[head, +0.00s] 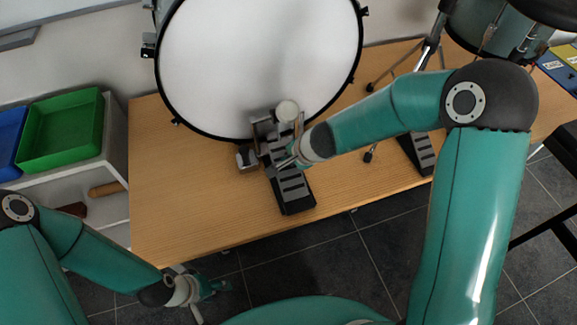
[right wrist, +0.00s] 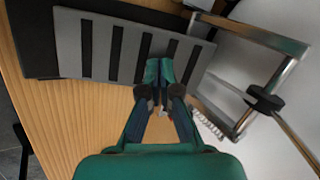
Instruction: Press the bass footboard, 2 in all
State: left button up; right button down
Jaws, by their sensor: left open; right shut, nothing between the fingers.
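The bass footboard (head: 293,190) is a dark pedal plate with grey strips, on the wooden platform in front of the white bass drum (head: 258,60). It also fills the upper left of the right wrist view (right wrist: 98,47), where its dark slots show. My right gripper (head: 281,163) is shut and empty, with its fingertips over the upper part of the footboard. In the right wrist view its closed fingertips (right wrist: 158,70) overlap the plate's edge; I cannot tell whether they touch it. My left gripper (head: 212,288) is open and empty, low over the dark floor, away from the pedal.
The round beater (head: 287,111) stands near the drum head. A second pedal (head: 417,153) and metal stand legs are to the right. A green bin (head: 62,130) sits on a white shelf at left. The platform (head: 170,200) is clear left of the pedal.

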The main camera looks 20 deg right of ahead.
aim_at(290, 167)
notch_tip(290, 167, down, 3)
jog(key=shift+s+f+b, duration=0.1)
jog(key=shift+b, duration=1)
notch_tip(290, 167, up, 4)
jog(key=p, duration=0.4)
jog(key=shift+r+p, duration=0.2)
jog(key=shift+p, duration=0.15)
